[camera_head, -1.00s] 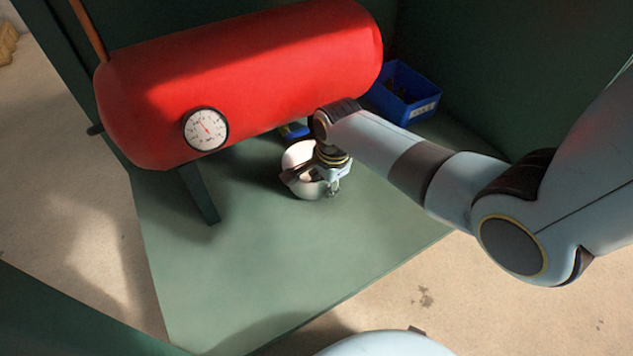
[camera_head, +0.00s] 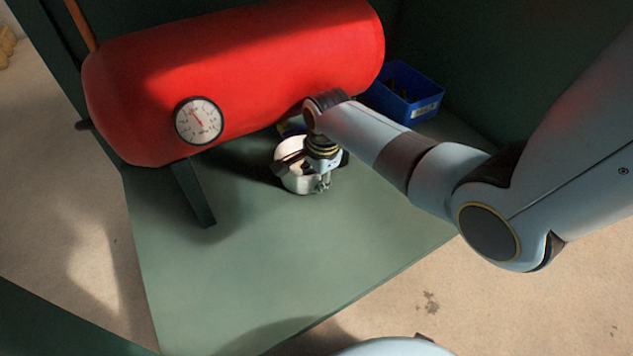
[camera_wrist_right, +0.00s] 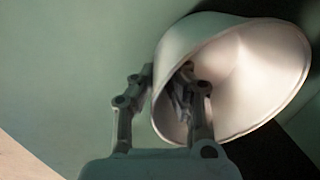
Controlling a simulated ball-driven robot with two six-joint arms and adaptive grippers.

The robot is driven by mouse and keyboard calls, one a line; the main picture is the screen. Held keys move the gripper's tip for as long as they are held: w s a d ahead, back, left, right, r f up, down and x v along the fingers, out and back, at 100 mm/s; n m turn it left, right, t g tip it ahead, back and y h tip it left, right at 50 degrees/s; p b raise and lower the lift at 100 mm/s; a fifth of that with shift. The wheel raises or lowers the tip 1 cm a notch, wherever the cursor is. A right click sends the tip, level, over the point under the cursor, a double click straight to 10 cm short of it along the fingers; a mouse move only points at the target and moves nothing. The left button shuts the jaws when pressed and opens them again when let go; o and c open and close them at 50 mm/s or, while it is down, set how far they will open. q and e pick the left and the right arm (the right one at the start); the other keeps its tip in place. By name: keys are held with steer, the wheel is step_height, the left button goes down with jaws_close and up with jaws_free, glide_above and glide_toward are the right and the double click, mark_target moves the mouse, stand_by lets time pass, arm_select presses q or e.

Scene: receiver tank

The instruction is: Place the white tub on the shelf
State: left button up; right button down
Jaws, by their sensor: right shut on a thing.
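The white tub (camera_head: 299,182) is below the front of the red tank, over the green flat surface (camera_head: 250,260). I cannot tell whether the tub touches this surface or whether the surface is the shelf. My right gripper (camera_head: 321,178) is shut on the tub's wall. The right wrist view shows the tub (camera_wrist_right: 262,75) with its open mouth facing the camera at a slant. There, one finger of the gripper (camera_wrist_right: 165,80) is outside the wall and the other is inside the mouth. My left gripper is out of view.
A large red tank (camera_head: 240,75) with a round gauge (camera_head: 199,121) stands on a dark leg (camera_head: 194,195). A blue bin (camera_head: 403,95) sits at the back right. The surface in front is clear.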

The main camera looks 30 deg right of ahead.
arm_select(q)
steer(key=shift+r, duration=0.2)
arm_select(e)
steer(key=shift+f, duration=0.1)
steer(key=c, duration=1.4)
jaws_free()
steer(key=shift+c, duration=0.2)
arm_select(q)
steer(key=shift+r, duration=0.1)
